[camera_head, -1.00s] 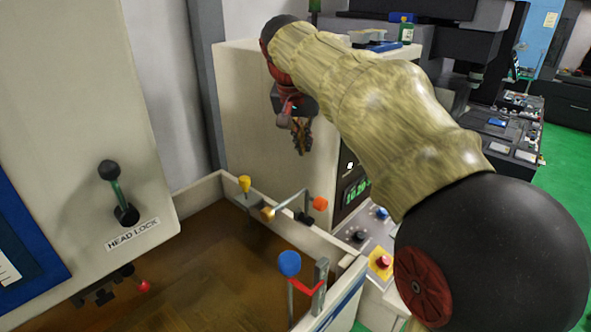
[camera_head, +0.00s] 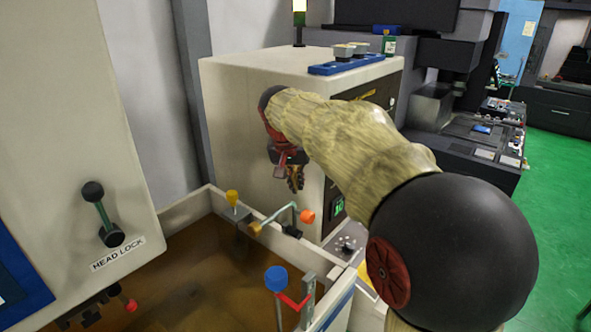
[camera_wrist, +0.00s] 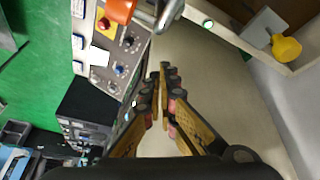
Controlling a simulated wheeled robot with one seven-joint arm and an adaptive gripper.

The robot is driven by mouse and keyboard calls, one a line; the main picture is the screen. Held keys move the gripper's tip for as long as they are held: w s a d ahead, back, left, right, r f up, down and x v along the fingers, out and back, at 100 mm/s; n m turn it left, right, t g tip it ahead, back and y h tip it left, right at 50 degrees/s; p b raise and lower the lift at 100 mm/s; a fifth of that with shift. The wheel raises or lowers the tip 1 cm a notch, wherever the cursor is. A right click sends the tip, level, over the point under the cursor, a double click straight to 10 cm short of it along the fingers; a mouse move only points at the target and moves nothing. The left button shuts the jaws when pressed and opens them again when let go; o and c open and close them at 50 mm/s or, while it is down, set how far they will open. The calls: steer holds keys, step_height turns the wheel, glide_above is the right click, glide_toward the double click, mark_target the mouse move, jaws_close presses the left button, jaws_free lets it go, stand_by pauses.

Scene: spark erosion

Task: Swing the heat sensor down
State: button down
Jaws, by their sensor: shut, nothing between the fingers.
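On the tank's far wall in the head view, a bent metal rod (camera_head: 277,215) carries an orange knob (camera_head: 307,217) at its right end and a brass-coloured tip at its left. I cannot tell for certain whether this is the heat sensor; no label shows. The rod stands raised above the wall. In the wrist view the orange knob (camera_wrist: 121,10) and part of the rod (camera_wrist: 168,12) show at the top edge. My gripper (camera_head: 295,182) is above and behind the rod, apart from it. In the wrist view my gripper (camera_wrist: 165,70) is shut and empty.
A yellow knob (camera_head: 232,197) stands left of the rod. A blue knob (camera_head: 276,280) with a red bracket is on the near wall. The tank (camera_head: 190,285) holds brown liquid. A HEAD LOCK lever (camera_head: 103,215) is at left. A beige cabinet (camera_head: 228,100) stands behind my gripper.

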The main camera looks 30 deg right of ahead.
steer(key=shift+s+a+r, duration=0.1)
steer(key=shift+s+a, duration=1)
steer(key=shift+s, duration=0.1)
steer(key=shift+s+a, duration=0.1)
steer(key=shift+s+a+h+b, duration=0.1)
steer(key=shift+a+h+b, duration=0.3)
steer(key=shift+b, duration=0.35)
steer(key=shift+a+b, duration=0.15)
steer(key=shift+b, duration=0.15)
